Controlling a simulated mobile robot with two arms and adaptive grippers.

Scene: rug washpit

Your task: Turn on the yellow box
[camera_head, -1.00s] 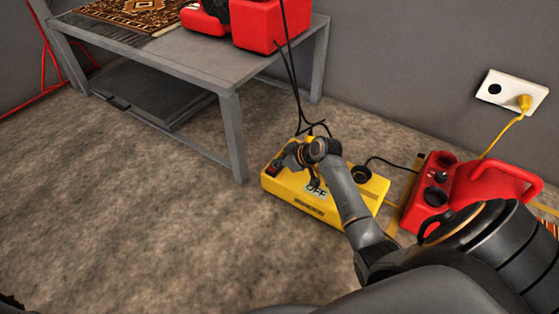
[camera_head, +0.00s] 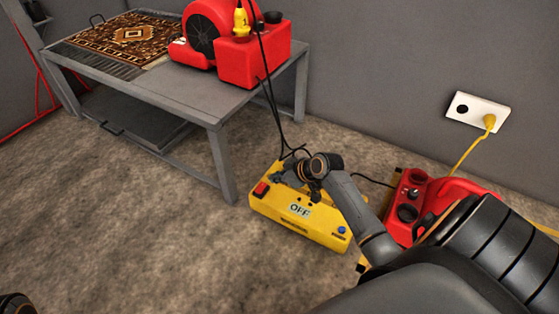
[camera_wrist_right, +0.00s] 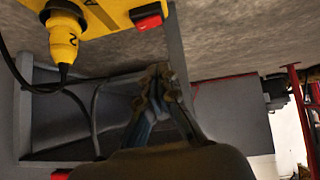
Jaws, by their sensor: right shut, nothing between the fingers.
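The yellow box (camera_head: 320,230) lies on the floor beside the metal table. Its front label (camera_head: 300,210) reads OFF. A red switch (camera_head: 261,188) sits at its left end and a blue button (camera_head: 342,230) at its right end. My right gripper (camera_head: 279,176) is shut and empty over the box's left part, just right of the red switch; I cannot tell whether it touches. In the right wrist view the shut fingers (camera_wrist_right: 160,72) show below the box (camera_wrist_right: 105,14) and its red switch (camera_wrist_right: 148,17), apart from them in the picture.
A red machine (camera_head: 408,190) stands right of the box, partly behind my right arm. A grey table (camera_head: 180,95) with a red blower (camera_head: 250,60) and a patterned rug (camera_head: 125,35) stands behind. Black cables hang to the box. A wall socket (camera_head: 477,112) is right.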

